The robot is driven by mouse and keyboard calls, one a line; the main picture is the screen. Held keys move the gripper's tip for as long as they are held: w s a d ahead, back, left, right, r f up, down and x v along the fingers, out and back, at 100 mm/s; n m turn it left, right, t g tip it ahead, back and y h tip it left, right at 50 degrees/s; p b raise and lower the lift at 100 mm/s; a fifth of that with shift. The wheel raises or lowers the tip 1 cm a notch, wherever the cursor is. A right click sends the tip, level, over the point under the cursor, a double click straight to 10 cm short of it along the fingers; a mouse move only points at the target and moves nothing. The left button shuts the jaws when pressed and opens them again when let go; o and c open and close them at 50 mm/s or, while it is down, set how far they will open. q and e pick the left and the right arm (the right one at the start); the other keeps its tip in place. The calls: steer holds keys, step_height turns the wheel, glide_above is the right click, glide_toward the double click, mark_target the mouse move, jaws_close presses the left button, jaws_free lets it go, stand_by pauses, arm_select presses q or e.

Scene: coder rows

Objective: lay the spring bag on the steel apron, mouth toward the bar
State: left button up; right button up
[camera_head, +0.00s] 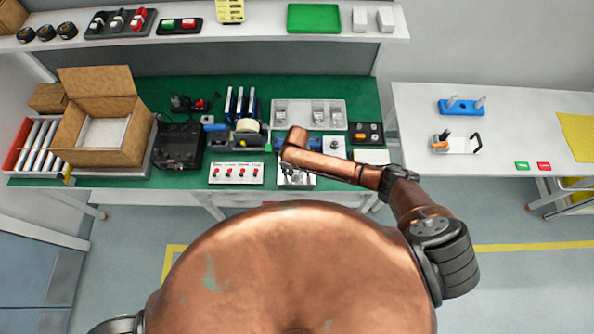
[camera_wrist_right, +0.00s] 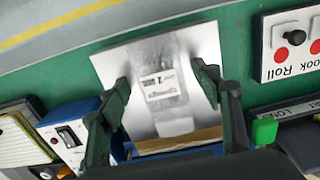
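In the right wrist view a steel apron (camera_wrist_right: 207,45) lies as a shiny plate on the green bench. A clear bag with a printed white label (camera_wrist_right: 163,86) is on it, its lower end near a tan strip (camera_wrist_right: 180,140) that looks like the bar. I cannot tell which end is the mouth, or see its springs clearly. My right gripper (camera_wrist_right: 162,78) has its fingers spread to both sides of the bag with gaps. In the head view the right arm (camera_head: 330,165) covers much of the apron (camera_head: 297,181). My left gripper is out of view.
A clear tray (camera_head: 308,104) with small bags stands behind the arm. A white panel with red knobs (camera_head: 236,173), a black device (camera_head: 178,145) and an open carton (camera_head: 100,125) are to the left. A black block (camera_head: 366,133) is to the right.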

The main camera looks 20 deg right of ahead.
mark_target(297, 172)
step_height(297, 172, up, 12)
steer(key=shift+r, duration=0.2)
stand_by(0.5)
